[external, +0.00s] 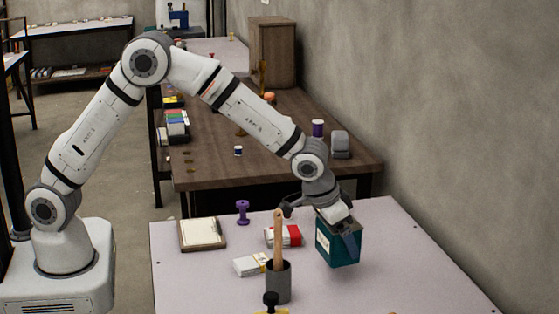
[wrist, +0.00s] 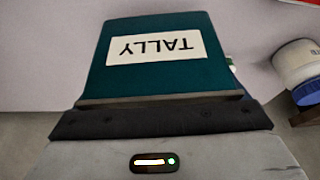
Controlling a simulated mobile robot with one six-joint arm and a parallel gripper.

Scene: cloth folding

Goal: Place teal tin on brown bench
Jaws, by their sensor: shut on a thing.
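The teal tin (external: 332,245) is in my gripper (external: 343,222), held at its top edge, over the right part of the pale table in the external view. The tin tilts slightly, and I cannot tell whether its bottom touches the table. In the wrist view the teal tin (wrist: 158,52) fills the middle, with a white label reading TALLY that appears upside down. My gripper is shut on it. The brown bench (external: 285,120) stands behind the pale table, with its top partly covered by several objects.
The pale table (external: 400,285) also holds a clipboard (external: 202,234), a purple spool (external: 242,211), a red-and-white box (external: 284,236) and a grey cup (external: 278,282) with a wooden handle. On the bench are a purple spool (external: 318,128), a grey object (external: 340,144) and a brown cabinet (external: 272,52). The bench's front middle looks clear.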

